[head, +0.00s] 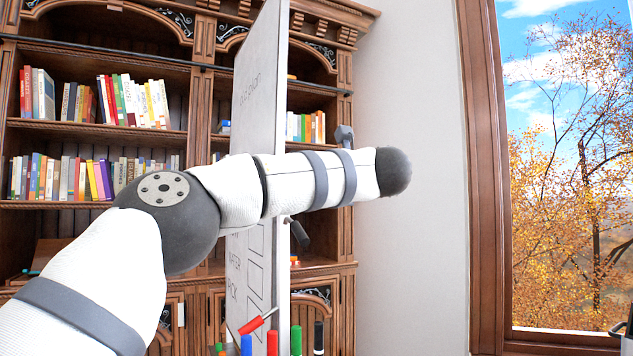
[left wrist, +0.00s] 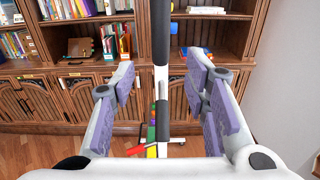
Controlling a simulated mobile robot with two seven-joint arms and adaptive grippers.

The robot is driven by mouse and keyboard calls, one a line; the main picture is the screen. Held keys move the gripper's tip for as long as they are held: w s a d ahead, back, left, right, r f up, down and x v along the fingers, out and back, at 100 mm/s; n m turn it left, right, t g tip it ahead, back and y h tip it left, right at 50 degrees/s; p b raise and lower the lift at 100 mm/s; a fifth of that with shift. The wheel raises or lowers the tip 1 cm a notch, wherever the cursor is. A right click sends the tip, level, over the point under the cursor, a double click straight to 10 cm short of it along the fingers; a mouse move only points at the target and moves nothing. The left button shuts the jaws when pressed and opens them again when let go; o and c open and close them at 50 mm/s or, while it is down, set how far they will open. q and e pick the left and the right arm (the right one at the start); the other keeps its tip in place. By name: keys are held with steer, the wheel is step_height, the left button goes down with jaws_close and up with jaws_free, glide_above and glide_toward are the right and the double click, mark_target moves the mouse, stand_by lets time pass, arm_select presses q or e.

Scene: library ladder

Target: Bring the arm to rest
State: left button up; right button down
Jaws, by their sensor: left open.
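My left arm (head: 300,180) comes in from the lower left of the head view and stretches across to the right, in front of a whiteboard. Its dark rounded end lies right of the board, before the pale wall. The left gripper's fingers cannot be made out in the head view. In the left wrist view the left gripper (left wrist: 162,95) is open, its two fingers with purple pads wide apart. Nothing is held between them. The whiteboard's thin edge and post show behind the gap. My right gripper is not in view.
A whiteboard (head: 258,90) stands almost edge-on, partly hidden by my arm; whether they touch I cannot tell. Colored markers (head: 272,342) are at its foot. A carved wooden bookcase (head: 100,137) stands behind. A window (head: 560,180) is at the right. Bare wall (head: 415,260) lies between.

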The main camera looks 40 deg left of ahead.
arm_select(q)
steer(key=shift+v, duration=1.05)
